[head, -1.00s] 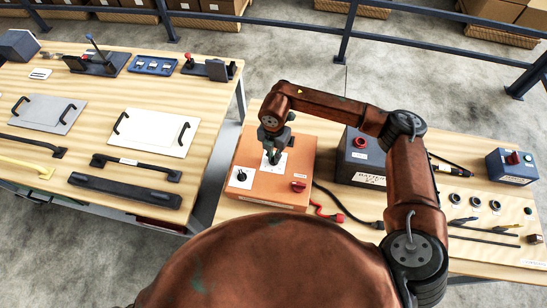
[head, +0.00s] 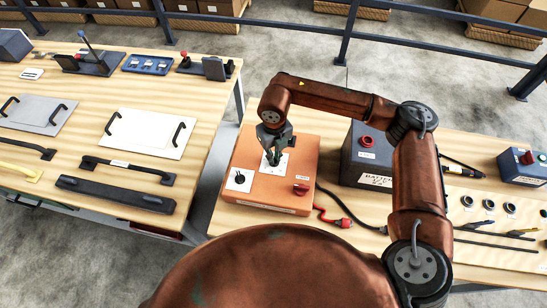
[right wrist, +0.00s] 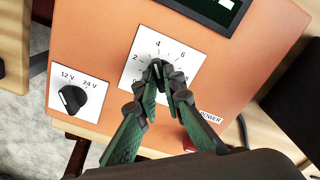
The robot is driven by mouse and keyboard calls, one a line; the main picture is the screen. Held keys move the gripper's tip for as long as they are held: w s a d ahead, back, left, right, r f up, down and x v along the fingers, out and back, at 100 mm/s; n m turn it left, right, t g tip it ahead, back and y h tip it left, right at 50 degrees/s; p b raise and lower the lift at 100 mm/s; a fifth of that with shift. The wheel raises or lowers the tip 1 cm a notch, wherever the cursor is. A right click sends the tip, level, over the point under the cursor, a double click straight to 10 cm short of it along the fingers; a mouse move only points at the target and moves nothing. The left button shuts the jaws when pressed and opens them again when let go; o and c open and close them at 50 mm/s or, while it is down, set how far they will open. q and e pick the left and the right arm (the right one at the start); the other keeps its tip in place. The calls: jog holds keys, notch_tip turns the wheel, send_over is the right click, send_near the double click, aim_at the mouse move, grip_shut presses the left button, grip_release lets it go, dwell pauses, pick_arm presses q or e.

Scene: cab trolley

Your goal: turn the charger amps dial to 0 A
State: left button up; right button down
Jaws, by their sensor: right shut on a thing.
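The orange charger (head: 257,200) stands on the right-hand table. Its amps dial is on a white plate (head: 284,160) with a numbered scale, which also shows in the right wrist view (right wrist: 185,58); 0, 2, 4 and 6 can be read. My right gripper (head: 274,158) comes down from above onto this plate. In the right wrist view its green fingers (right wrist: 165,76) are shut on the dial's dark knob. The fingertips cover most of the knob, so I cannot tell where its pointer stands. My left gripper is not in view.
The 12 V / 24 V knob (right wrist: 72,98) is left of the amps dial on the charger. The red power switch (head: 301,188) is close on the right. A dark battery box (head: 365,160) stands right of the charger. Red and black cables lie between them.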

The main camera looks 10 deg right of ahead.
jog(key=n+b, duration=0.2)
jog(key=n, duration=0.2)
jog(key=shift+f+n, duration=0.15)
jog(key=shift+n, duration=0.25)
jog(key=n+b, duration=0.3)
jog(key=n, duration=0.2)
jog(key=n+b, duration=0.2)
jog(key=n, duration=0.3)
jog(key=shift+b, duration=0.4)
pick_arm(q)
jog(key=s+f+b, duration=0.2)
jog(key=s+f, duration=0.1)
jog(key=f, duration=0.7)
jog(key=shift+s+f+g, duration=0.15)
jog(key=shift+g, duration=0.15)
pick_arm(e)
jog(key=shift+n, duration=2.2)
jog(key=c, duration=2)
grip_release()
jog(key=shift+c, duration=0.2)
